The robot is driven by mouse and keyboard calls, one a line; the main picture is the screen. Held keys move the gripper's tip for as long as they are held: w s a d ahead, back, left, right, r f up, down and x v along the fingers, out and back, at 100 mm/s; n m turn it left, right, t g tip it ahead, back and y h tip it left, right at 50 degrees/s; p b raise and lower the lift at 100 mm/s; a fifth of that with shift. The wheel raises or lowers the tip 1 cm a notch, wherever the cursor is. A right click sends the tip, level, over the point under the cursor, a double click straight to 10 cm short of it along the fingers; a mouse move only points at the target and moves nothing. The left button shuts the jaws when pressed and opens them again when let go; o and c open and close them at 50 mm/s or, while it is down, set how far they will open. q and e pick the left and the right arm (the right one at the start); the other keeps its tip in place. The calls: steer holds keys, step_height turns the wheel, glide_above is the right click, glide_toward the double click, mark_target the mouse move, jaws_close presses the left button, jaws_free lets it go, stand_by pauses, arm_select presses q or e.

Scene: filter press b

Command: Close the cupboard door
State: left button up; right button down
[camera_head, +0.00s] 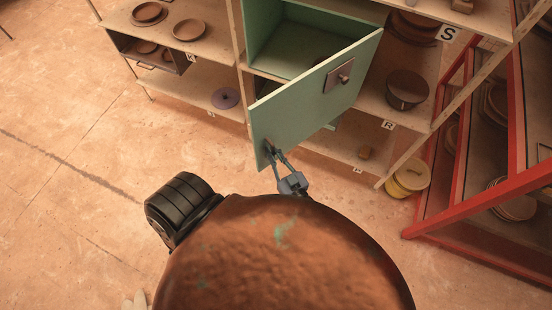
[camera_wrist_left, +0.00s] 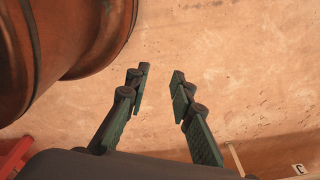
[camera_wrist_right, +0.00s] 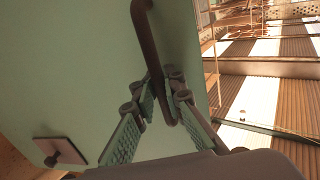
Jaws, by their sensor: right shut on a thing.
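The green cupboard door (camera_head: 315,95) stands open, swung out from the pale green cupboard (camera_head: 290,50), whose inside shows behind it. A square plate with a knob (camera_head: 340,77) sits on the door face, and also shows in the right wrist view (camera_wrist_right: 60,151). My right gripper (camera_head: 274,153) is at the door's lower left edge. In the right wrist view its fingers (camera_wrist_right: 163,105) are closed around the dark bar handle (camera_wrist_right: 148,45). My left gripper (camera_wrist_left: 157,88) is open and empty above the floor, seen only in the left wrist view.
Wooden shelves with brown dishes (camera_head: 188,30) stand left of the cupboard. A dark pot (camera_head: 406,88) is on the right shelf. A red frame (camera_head: 470,205) and a yellow tub (camera_head: 408,178) stand at the right.

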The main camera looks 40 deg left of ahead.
steer(key=shift+a, duration=0.2)
steer(key=c, duration=2.3)
jaws_free()
steer(key=shift+s, duration=0.1)
steer(key=shift+v, duration=6.05)
